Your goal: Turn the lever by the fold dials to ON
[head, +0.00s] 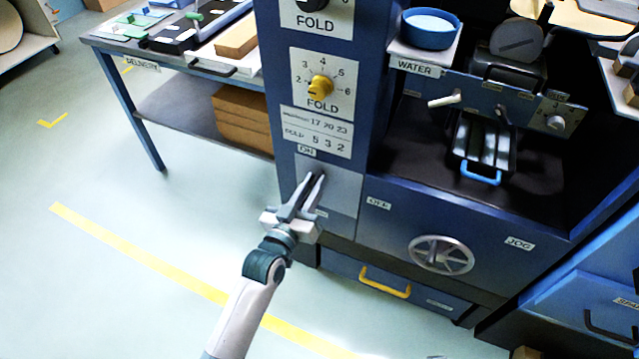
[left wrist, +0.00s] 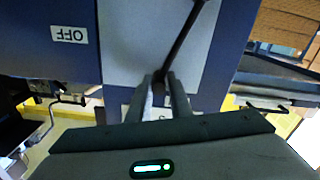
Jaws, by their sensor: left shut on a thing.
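The lever (left wrist: 184,38) is a thin dark rod in front of a pale grey plate (head: 343,190) on the blue column, below the fold dials. My left gripper (head: 316,184) is in front of this plate, below the ON label (head: 307,151). In the left wrist view my left gripper (left wrist: 160,83) is shut on the lever's near end, and the rod slants away to the upper right. The OFF label (head: 378,204) is to the right of the plate. It appears upside down in the left wrist view (left wrist: 68,34). The lower fold dial (head: 320,87) has a yellow knob. My right gripper is out of view.
A dial card (head: 317,132) with printed numbers is just above the plate. To the right are a handwheel (head: 440,255) and a JOG label (head: 520,243). A drawer with a yellow handle (head: 385,282) is below. The floor at left is clear.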

